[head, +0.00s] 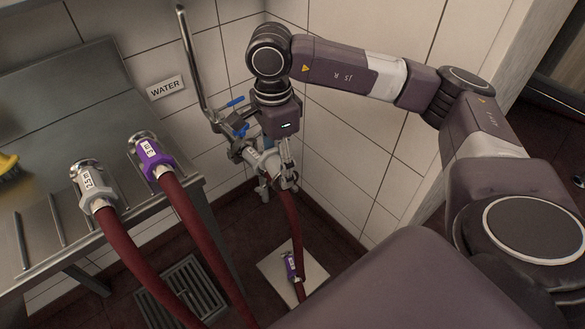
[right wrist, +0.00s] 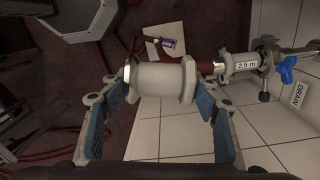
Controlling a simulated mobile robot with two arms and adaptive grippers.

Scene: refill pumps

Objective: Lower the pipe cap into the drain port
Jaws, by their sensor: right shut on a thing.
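My right gripper (head: 278,180) points down by the tiled wall in the head view. In the right wrist view its two blue-padded fingers (right wrist: 163,120) are shut on a pale cylindrical fitting (right wrist: 158,80) with hexagonal ends, which looks like the pipe cap. The fitting lies crosswise between the fingers. A DRAIN sign (right wrist: 299,95) is on the wall at the right of that view, near a metal coupling (right wrist: 240,65) tagged 2.5 m and a blue valve handle (right wrist: 287,69). I cannot make out the drain port's opening. My left gripper is not in view.
A steel counter (head: 60,140) on the left carries two hose ends, one with a grey tag (head: 93,187) and one with a purple tag (head: 150,155). A WATER sign (head: 166,88) is on the wall. A floor grate (head: 180,292) and a pale plate (head: 310,275) lie below.

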